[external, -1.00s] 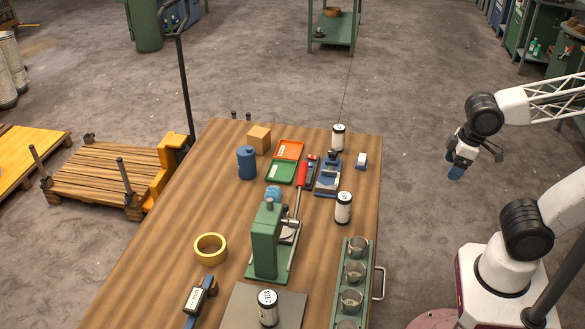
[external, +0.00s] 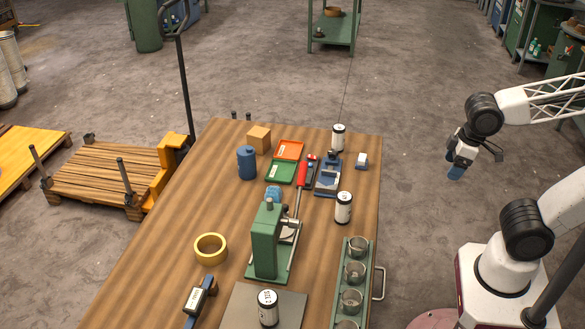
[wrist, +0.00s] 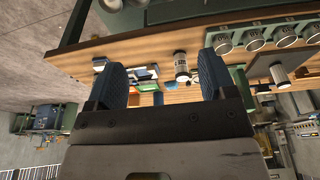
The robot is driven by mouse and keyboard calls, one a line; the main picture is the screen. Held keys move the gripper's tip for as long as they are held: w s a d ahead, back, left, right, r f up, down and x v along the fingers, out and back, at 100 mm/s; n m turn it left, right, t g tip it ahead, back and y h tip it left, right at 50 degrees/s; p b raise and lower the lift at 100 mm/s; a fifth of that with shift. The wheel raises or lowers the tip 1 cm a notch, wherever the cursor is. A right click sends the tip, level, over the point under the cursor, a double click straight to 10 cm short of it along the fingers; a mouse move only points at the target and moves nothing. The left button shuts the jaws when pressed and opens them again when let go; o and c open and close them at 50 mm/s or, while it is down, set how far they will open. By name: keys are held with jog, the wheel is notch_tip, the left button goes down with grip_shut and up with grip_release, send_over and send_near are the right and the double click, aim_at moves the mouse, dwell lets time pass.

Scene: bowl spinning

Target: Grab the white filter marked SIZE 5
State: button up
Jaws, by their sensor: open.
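Three white filters with black ends stand on the wooden table: one at the far right corner (external: 338,137), one at the right edge (external: 344,208), and one on a grey plate at the front (external: 268,309). Their labels are too small to read with certainty. My gripper (external: 460,166) hangs in the air to the right of the table, open and empty, apart from all filters. In the wrist view its blue fingers (wrist: 160,78) are spread, with one white filter (wrist: 181,66) showing well beyond them and another (wrist: 281,76) farther right.
A green press (external: 265,245) stands mid-table. A green rack (external: 337,290) of metal cups runs along the right edge. Yellow tape (external: 210,247), a blue bottle (external: 247,162), a cardboard box (external: 259,139) and small trays (external: 281,171) lie around. The air between gripper and table is clear.

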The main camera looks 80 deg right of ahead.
jog(key=shift+o, duration=0.5)
jog(key=w+d+f+n+t+h, duration=0.15)
jog(key=w+d+t, duration=0.25)
jog(key=w, duration=0.6)
jog(key=w+d+f+n+t, duration=0.1)
jog(key=w+d+f+t, duration=0.2)
jog(key=w, duration=0.7)
jog(key=n+y, duration=0.7)
jog(key=y, duration=0.4)
send_near(343, 209)
jog(key=shift+w+d+r, duration=0.25)
jog(key=shift+w, duration=0.2)
jog(key=shift+w+d+r, duration=0.25)
jog(key=shift+w+r, duration=0.05)
jog(key=shift+w, duration=0.1)
jog(key=shift+x, duration=1.3)
